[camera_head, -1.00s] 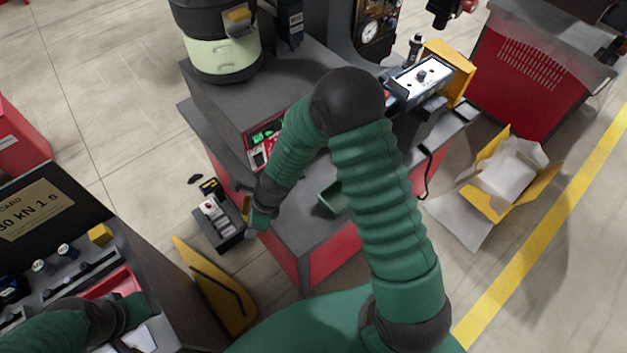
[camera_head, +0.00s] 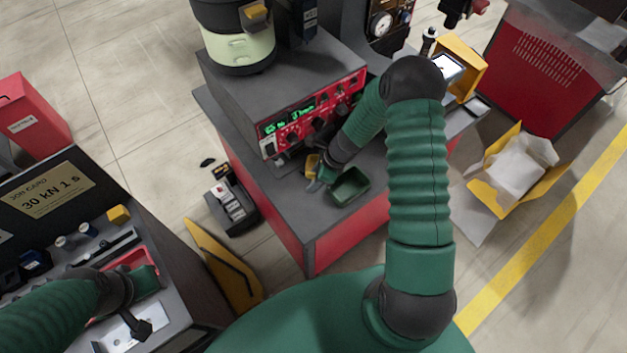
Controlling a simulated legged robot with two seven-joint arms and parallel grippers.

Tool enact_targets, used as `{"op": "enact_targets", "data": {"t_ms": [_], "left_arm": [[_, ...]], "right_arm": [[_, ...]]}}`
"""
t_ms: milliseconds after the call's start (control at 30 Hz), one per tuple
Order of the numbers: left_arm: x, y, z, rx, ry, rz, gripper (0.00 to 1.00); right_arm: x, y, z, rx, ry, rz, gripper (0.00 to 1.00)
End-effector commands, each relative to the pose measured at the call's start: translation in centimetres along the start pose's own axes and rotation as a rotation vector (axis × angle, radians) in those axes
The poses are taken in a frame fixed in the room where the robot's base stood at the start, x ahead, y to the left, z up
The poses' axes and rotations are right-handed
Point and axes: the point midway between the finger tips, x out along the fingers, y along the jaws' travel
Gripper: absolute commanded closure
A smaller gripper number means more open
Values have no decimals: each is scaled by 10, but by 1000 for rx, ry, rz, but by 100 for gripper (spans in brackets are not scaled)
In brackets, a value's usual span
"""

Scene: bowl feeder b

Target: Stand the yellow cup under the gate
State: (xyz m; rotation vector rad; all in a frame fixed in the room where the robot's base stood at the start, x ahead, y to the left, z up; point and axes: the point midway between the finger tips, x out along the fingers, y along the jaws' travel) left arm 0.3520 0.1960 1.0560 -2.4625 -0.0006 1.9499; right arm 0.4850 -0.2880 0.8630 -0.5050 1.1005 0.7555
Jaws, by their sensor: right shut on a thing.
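The yellow cup (camera_head: 312,164) shows as a small yellow piece at the tip of my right gripper (camera_head: 317,180), which is shut on it. The gripper is over the grey bench top, in front of the red control panel and just left of a dark green open tray. Much of the cup is hidden by the gripper. A yellow block (camera_head: 256,15) on the side of the feeder bowl (camera_head: 238,48) may be the gate; I cannot tell for sure. My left gripper (camera_head: 147,283) is at the lower left, by a red tray (camera_head: 128,262); its fingers are not clear.
The green tray (camera_head: 350,187) sits on the bench (camera_head: 300,215). The feeder housing with its red panel (camera_head: 312,115) stands behind. A black box with white switches (camera_head: 232,205) lies on the floor left of the bench. An open yellow carton (camera_head: 510,170) is at right.

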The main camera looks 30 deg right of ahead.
Motion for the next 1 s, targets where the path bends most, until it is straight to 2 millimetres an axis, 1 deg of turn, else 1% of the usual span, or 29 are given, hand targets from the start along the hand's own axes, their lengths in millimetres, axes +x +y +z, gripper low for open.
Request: {"op": "enact_targets", "data": {"t_ms": [33,133,400,433,567,867,933,1000], "left_arm": [[-1,0,0,0,0,0,64],[-2,0,0,0,0,0,64],[0,0,0,0,0,0,64],[-1,0,0,0,0,0,64],[-1,0,0,0,0,0,64],[-2,0,0,0,0,0,64],[-2,0,0,0,0,0,64],[-2,0,0,0,0,0,64]], "right_arm": [[10,3,-3,3,-2,8,100],[20,2,-7,1,-1,5,100],[22,2,-8,-1,-2,3,100],[22,2,-8,-1,-1,3,57],[22,2,-8,-1,-1,3,40],[20,2,-7,-1,-1,3,39],[16,1,-7,-1,-1,1,39],[5,0,-7,-1,0,-1,39]]}}
